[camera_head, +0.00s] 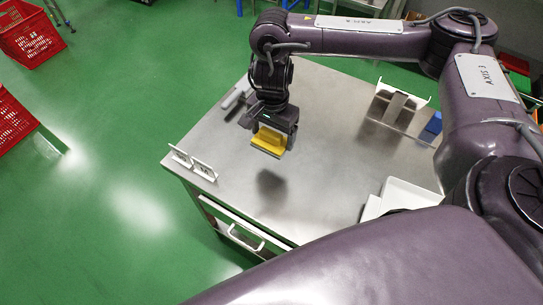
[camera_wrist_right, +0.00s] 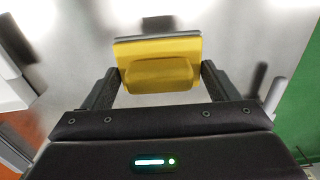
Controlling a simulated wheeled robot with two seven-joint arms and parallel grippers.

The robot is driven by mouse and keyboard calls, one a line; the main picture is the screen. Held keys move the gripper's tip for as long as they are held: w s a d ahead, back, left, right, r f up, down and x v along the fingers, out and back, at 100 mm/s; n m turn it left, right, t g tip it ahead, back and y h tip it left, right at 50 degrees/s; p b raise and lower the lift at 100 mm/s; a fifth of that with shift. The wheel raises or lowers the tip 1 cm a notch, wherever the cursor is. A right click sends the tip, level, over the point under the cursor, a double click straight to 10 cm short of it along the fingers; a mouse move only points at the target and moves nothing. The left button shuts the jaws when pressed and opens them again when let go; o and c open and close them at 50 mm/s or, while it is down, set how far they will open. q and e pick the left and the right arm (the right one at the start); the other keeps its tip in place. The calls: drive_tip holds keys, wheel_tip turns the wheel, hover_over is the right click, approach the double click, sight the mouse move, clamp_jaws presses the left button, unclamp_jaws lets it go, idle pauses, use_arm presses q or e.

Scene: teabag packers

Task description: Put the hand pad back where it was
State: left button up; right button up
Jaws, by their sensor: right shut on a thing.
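The hand pad (camera_head: 269,140) is a yellow block with a grey layer along one edge. My right gripper (camera_head: 272,128) is shut on it and holds it above the steel table (camera_head: 228,150); a dark shadow lies on the table below it. In the right wrist view the yellow pad (camera_wrist_right: 158,65) sits between the two dark fingers (camera_wrist_right: 158,88), its grey edge at the far side. My left gripper is not in view.
A white rack (camera_head: 402,97) and a blue block (camera_head: 433,124) stand at the table's back right. White trays (camera_head: 408,194) lie at the right. Small white holders (camera_head: 193,163) stand on the left edge. A grey object (camera_head: 236,97) lies at the back left. The table's middle is clear.

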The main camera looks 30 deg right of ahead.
drive_tip(key=b, duration=0.1)
hover_over(272, 163)
wheel_tip(272, 163, down, 5)
drive_tip(key=shift+f, duration=0.7)
wheel_tip(272, 163, down, 2)
drive_tip(key=shift+f+b, duration=0.2)
drive_tip(key=shift+b, duration=0.4)
drive_tip(key=shift+f, duration=0.35)
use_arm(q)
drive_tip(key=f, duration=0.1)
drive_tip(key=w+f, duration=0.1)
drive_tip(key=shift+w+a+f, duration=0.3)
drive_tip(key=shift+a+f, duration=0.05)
use_arm(e)
drive_tip(key=shift+w, duration=0.1)
drive_tip(key=shift+f, duration=0.1)
drive_tip(key=shift+f+b, duration=0.15)
drive_tip(key=shift+b, duration=0.15)
drive_tip(key=o, duration=0.9)
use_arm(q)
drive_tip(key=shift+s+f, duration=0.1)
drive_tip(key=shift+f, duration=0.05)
